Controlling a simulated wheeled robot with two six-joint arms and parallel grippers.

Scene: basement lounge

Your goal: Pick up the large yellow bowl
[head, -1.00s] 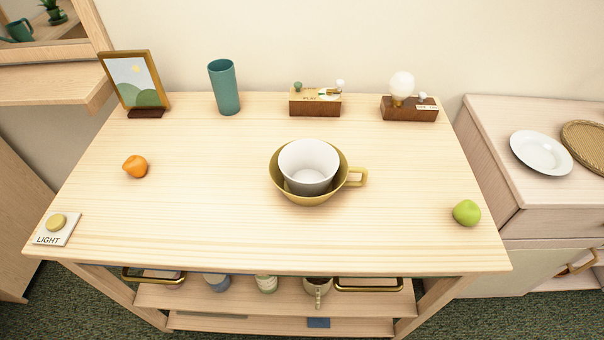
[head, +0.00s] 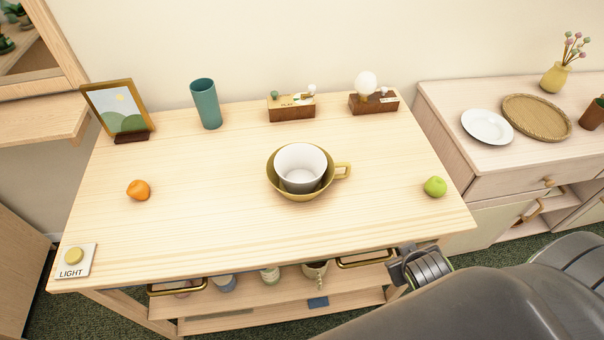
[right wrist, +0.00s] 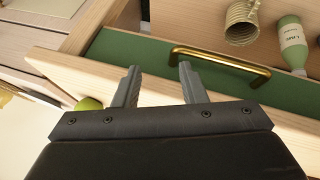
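The large yellow bowl (head: 316,194) stands upright on the wooden table, right of its middle. It has a loop handle (head: 343,171) on its right side. A white bowl (head: 300,160) sits inside it and hides most of its interior. My right gripper shows in the right wrist view (right wrist: 158,85) with its two fingers apart and nothing between them. It is by the table's front edge, near a brass handle, well away from the bowl. In the head view my right arm comes in from the lower right. My left gripper is not in view.
An orange fruit (head: 138,190), a light button (head: 74,258) and a green apple (head: 435,187) lie on the table (head: 200,225). A picture frame (head: 116,109), teal cup (head: 206,104) and two wooden boxes stand at the back. Table space around the bowl is clear.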

